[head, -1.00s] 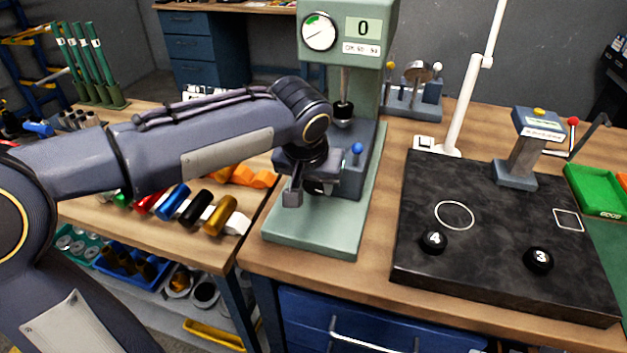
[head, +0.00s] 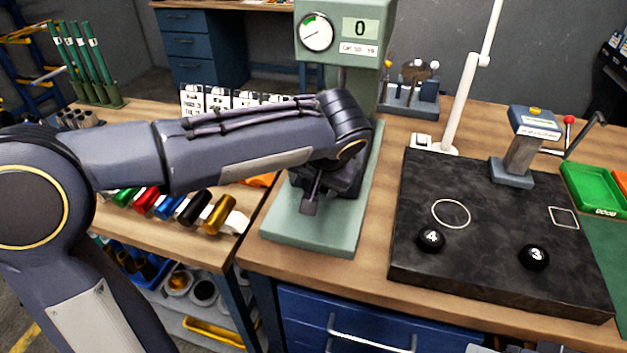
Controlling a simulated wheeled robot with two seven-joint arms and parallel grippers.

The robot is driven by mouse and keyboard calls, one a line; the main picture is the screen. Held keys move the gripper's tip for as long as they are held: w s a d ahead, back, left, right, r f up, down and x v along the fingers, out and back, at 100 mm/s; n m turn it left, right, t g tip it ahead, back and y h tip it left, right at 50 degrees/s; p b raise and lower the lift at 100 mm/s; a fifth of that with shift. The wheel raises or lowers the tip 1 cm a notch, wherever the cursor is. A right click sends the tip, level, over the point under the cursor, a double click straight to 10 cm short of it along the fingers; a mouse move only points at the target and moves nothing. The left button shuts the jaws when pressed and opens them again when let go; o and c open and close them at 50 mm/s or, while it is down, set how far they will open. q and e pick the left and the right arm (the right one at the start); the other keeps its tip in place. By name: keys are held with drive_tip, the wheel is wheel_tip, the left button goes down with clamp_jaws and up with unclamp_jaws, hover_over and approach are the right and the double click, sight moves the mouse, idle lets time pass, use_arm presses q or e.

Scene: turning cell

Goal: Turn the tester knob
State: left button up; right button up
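The green tester (head: 345,62) stands on the wooden bench in the head view, with a round dial gauge (head: 316,33) and a display reading 0. My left arm comes in from the left across the front of the tester. My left gripper (head: 309,206) hangs at the wrist over the tester's green base (head: 312,232). Its fingers are mostly hidden, so I cannot tell whether they are open or touching anything. The tester's lower column and any knob there are hidden behind my wrist. My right gripper is not in view.
Coloured cylinders (head: 172,207) lie on the left bench. A green bin (head: 594,190) is at right.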

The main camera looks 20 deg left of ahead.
use_arm(q)
drive_tip(key=shift+r, duration=0.1)
drive_tip(key=v, duration=0.7)
drive_tip(key=shift+s+r+p, duration=0.2)
drive_tip(key=shift+r+p, duration=0.05)
drive_tip(key=shift+p, duration=0.1)
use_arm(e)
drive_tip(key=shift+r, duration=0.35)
use_arm(q)
drive_tip(key=shift+w+d, duration=0.1)
drive_tip(key=shift+c, duration=0.2)
